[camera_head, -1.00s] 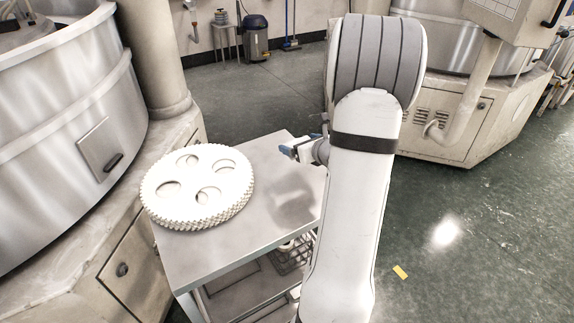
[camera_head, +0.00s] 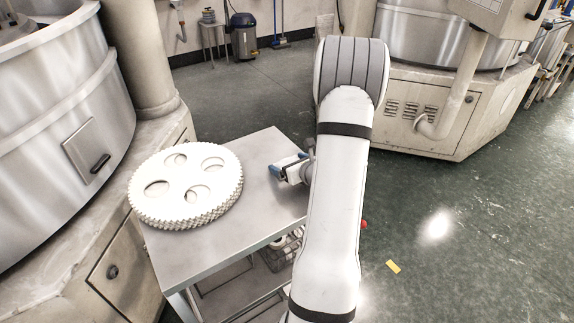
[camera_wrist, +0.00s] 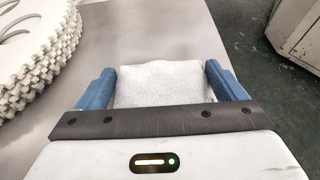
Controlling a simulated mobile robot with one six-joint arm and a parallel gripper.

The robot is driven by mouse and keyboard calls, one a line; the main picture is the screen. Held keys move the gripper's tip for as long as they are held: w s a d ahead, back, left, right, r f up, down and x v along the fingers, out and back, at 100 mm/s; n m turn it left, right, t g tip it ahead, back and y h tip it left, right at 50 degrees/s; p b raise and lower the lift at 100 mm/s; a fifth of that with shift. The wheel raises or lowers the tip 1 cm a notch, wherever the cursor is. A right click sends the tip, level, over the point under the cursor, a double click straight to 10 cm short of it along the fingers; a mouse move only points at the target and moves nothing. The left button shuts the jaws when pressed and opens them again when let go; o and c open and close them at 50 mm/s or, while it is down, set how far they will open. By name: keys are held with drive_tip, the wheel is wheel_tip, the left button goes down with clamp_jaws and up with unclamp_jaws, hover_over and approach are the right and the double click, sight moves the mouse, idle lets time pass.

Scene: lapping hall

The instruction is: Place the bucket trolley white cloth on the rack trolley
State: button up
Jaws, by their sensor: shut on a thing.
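My gripper (camera_wrist: 165,88) is shut on a white cloth (camera_wrist: 160,82), which sits between its two blue fingers in the wrist view. In the head view my gripper (camera_head: 285,170) is over the right part of a grey metal trolley top (camera_head: 240,250). The cloth is hard to make out there. In the wrist view the bare trolley top (camera_wrist: 130,35) lies beneath the cloth. I cannot tell whether the cloth touches it.
A stack of white toothed discs (camera_head: 187,185) covers the left part of the trolley top. A wire basket (camera_head: 280,250) is on a lower level. A large steel machine (camera_head: 60,130) stands close on the left. The floor at right is open.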

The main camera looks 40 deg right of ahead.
drive_tip(key=shift+f, duration=0.2)
drive_tip(key=o, duration=0.7)
drive_tip(key=shift+r, duration=0.1)
